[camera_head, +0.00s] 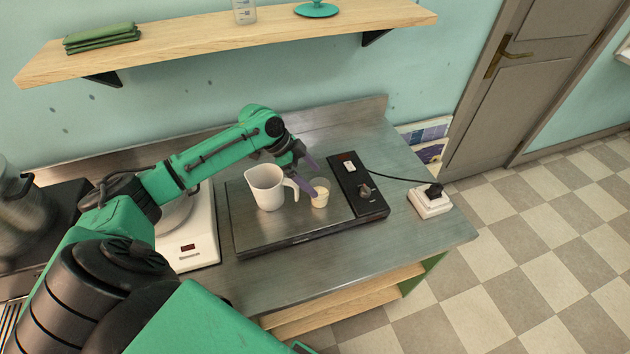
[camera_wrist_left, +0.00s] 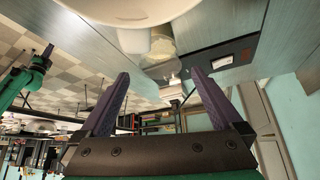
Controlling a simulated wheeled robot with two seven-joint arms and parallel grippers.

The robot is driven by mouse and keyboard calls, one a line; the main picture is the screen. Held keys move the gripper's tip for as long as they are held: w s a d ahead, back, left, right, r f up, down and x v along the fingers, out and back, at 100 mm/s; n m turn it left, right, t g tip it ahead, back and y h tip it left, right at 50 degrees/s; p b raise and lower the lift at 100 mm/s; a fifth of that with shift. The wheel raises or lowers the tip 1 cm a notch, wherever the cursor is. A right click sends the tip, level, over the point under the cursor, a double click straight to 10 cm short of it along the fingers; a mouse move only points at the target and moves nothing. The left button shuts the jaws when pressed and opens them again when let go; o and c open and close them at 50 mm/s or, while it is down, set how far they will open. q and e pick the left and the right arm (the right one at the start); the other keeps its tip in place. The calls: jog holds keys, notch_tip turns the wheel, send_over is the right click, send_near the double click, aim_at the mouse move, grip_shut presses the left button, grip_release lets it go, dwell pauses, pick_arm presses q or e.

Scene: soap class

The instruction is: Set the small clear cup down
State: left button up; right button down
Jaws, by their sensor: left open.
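The small clear cup (camera_head: 320,198) looks pale and cream-coloured and stands upright on the flat metal plate of a dark-edged appliance (camera_head: 250,226), just right of a white pitcher (camera_head: 267,190). In the left wrist view the cup (camera_wrist_left: 161,48) shows beyond the fingertips, translucent with a yellowish tint, partly hidden by the pitcher (camera_wrist_left: 135,10). My left gripper (camera_head: 309,177) is open, with its purple fingers close to the cup. In the left wrist view nothing is between the fingers (camera_wrist_left: 161,78), and the cup appears apart from them.
A control panel with a switch and knob (camera_head: 364,190) lies right of the cup. Its cable runs to a white socket block (camera_head: 431,202). A white scale (camera_head: 200,238) stands left of the appliance. A wooden shelf (camera_head: 200,45) hangs above. Bare steel counter (camera_head: 330,270) is free in front.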

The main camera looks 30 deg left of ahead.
pick_arm(q)
jog(key=b+v, duration=0.2)
jog(key=v, duration=0.8)
